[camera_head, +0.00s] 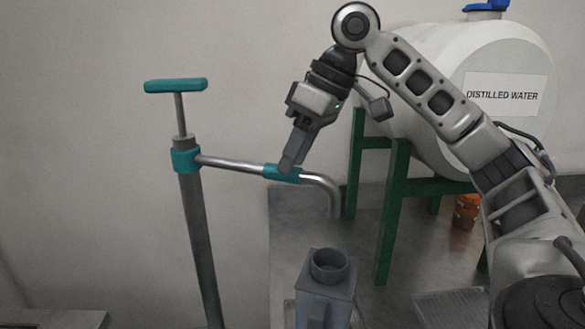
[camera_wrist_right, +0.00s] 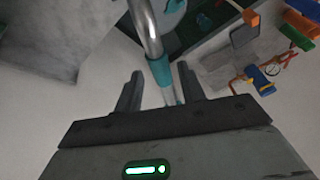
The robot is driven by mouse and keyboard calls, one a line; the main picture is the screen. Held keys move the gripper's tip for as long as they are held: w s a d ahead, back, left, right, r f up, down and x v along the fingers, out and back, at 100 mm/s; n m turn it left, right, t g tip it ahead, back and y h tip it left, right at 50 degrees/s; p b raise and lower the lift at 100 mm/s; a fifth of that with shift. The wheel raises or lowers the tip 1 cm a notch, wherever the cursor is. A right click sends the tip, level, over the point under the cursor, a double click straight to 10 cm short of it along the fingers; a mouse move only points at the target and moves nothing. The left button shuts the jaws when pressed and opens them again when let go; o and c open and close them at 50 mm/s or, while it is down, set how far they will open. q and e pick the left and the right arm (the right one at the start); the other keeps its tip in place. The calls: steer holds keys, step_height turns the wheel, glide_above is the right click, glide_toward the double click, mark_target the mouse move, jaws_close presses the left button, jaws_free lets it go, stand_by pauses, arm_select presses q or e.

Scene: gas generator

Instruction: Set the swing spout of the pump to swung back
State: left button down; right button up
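The pump (camera_head: 196,220) is a grey post with a teal T-handle on top, at the left of the head view. Its swing spout (camera_head: 230,163) runs to the right from a teal collar (camera_head: 186,160) and bends down at its end. My right gripper (camera_head: 290,168) is at the teal band (camera_head: 270,171) near the bend. In the right wrist view, the spout (camera_wrist_right: 145,25) and its teal band (camera_wrist_right: 160,72) lie between the two fingers of my right gripper (camera_wrist_right: 160,92). The fingers stand apart, with a gap beside the spout. My left gripper is not in view.
A grey box with a round opening (camera_head: 328,285) stands below the spout end. A white distilled water tank (camera_head: 450,70) rests on a green stand (camera_head: 394,215) behind my right arm. An orange object (camera_head: 466,211) is by the stand. The wall side left of the pump is clear.

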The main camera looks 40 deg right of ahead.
steer(key=shift+x, duration=0.8)
jaws_close()
steer(key=shift+d, duration=0.1)
